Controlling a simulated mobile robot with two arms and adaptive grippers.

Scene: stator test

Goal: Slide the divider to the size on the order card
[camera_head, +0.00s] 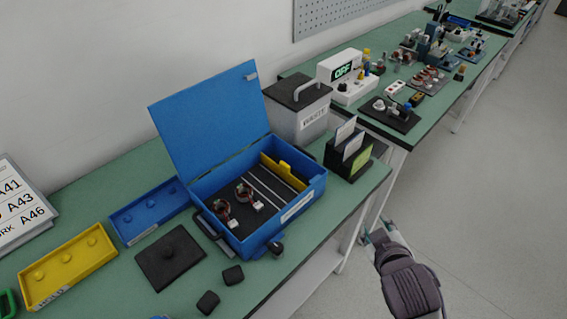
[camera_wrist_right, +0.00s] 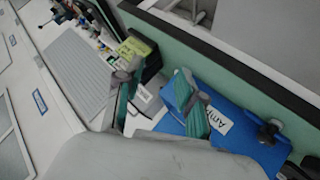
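The open blue case (camera_head: 246,243) stands on the green bench, lid (camera_head: 208,115) raised. Inside, the upright yellow divider (camera_head: 283,172) stands near the right end. White lines (camera_head: 262,189) mark the dark floor to its left. Two copper-wound stators (camera_head: 222,209) lie in the left part. A black holder (camera_head: 338,160) behind the case holds white cards (camera_head: 345,130) and a yellow-green card (camera_head: 361,161); their writing is too small to read. My right gripper (camera_head: 379,233) is open and empty, off the bench's front edge, apart from the case. In the right wrist view its fingers (camera_wrist_right: 158,100) are spread. My left gripper is not seen.
A yellow tray (camera_head: 66,267), blue tray (camera_head: 150,211) and black plate (camera_head: 170,258) lie left of the case. Two dark blocks (camera_head: 233,275) sit near the front edge. A grey waste bin (camera_head: 300,113) stands behind. Open floor (camera_head: 480,200) lies right of the bench.

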